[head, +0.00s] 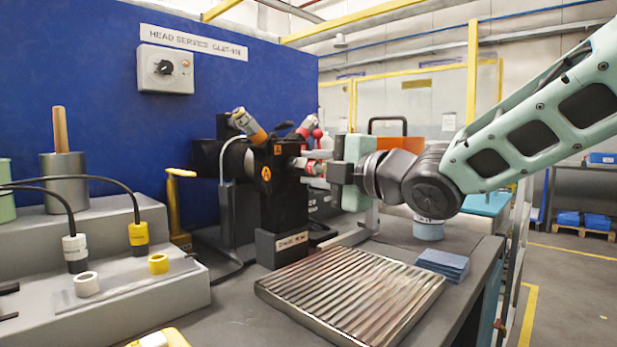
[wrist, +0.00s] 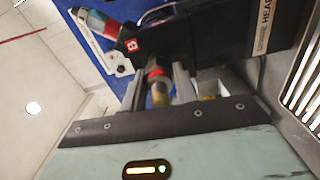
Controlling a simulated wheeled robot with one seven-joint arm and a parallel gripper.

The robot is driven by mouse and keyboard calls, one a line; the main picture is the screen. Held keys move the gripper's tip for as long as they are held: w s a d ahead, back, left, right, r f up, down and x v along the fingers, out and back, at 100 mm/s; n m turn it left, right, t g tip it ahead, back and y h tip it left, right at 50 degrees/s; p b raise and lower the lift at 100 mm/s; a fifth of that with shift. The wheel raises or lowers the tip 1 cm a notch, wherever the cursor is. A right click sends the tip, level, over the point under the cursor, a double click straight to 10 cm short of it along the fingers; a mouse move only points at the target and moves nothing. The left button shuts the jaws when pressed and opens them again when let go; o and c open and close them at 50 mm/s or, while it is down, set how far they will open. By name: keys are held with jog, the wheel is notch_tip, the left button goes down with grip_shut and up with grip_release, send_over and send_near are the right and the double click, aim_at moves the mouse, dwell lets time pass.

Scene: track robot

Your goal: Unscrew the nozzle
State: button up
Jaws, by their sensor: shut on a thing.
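The nozzle (wrist: 159,92), with a red band and a brass-coloured end, sits at the black head (wrist: 185,45) in the wrist view. My gripper (wrist: 160,78) has one finger on each side of it and is shut on it. A bit of red shows between the fingers there. Most of the nozzle is hidden by the fingers in that view. I cannot tell how far its thread is engaged.
A ribbed metal tray (head: 350,295) lies on the bench in front of the head. Blue cloths (head: 443,264) are stacked right of it. A grey stepped stand (head: 120,245) at left holds white and yellow rings and cabled connectors. A blue panel (head: 80,60) stands behind.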

jog(key=shift+f+n+b, duration=0.2)
jog(key=shift+n+b, duration=0.2)
jog(key=shift+b, duration=0.05)
jog(key=o, duration=1.2)
jog(key=shift+r, duration=0.2)
jog(key=shift+c, duration=0.2)
jog(key=shift+d, duration=0.1)
jog(key=p+v, duration=0.5)
jog(key=v, duration=1.2)
jog(key=shift+s+d, duration=0.1)
